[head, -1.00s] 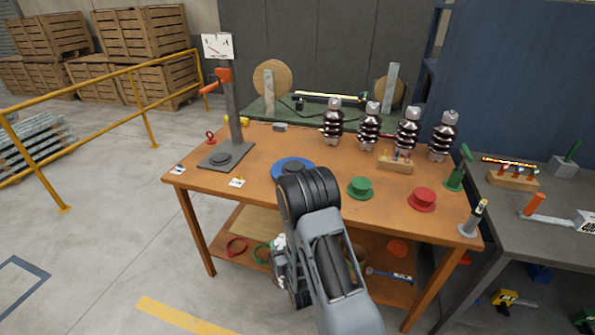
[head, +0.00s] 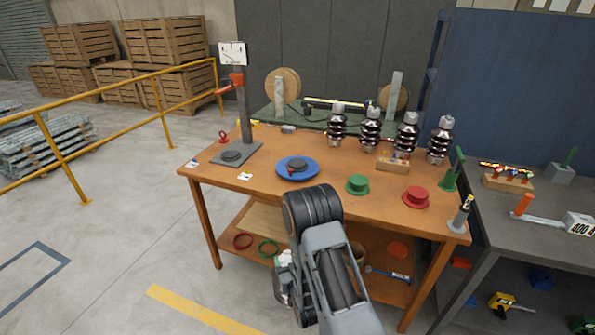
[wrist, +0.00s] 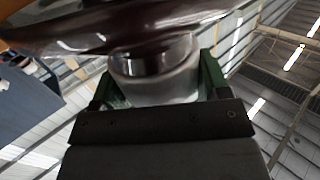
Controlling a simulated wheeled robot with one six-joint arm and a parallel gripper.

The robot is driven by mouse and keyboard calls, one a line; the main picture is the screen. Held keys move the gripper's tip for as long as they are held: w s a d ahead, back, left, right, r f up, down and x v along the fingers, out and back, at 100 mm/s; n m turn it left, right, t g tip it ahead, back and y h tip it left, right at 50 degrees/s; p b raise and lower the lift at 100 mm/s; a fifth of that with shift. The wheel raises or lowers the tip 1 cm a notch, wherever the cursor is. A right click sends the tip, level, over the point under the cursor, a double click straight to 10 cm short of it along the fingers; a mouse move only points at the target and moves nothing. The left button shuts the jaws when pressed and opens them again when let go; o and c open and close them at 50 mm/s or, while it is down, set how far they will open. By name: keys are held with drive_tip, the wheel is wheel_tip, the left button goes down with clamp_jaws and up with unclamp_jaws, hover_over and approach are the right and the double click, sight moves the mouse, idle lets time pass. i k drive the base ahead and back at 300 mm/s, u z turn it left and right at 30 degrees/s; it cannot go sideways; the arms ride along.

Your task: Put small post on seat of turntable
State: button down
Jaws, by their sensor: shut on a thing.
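The turntable (head: 311,173) is a blue disc on the wooden workbench, with a dark round seat (head: 297,163) at its middle. The seat looks empty. In the wrist view my gripper (wrist: 158,86) has its green fingers shut on the grey metal end of the small post (wrist: 85,35). A dark brown glossy shed of the post spreads beyond that end; the rest runs out of frame. In the head view my arm stands in front of the bench, below and right of the turntable. It hides most of the gripper and the held post.
Several brown insulators (head: 370,132) stand along the bench's back. Green (head: 357,185) and red (head: 416,197) flanged pieces stand right of the turntable. A gauge stand (head: 243,115) with a grey base rises at the left. Bare bench top lies around the turntable.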

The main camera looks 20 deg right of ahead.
sight(298, 162)
drive_tip(key=z, duration=0.2)
drive_tip(key=i, duration=0.85)
drive_tip(key=u, duration=0.75)
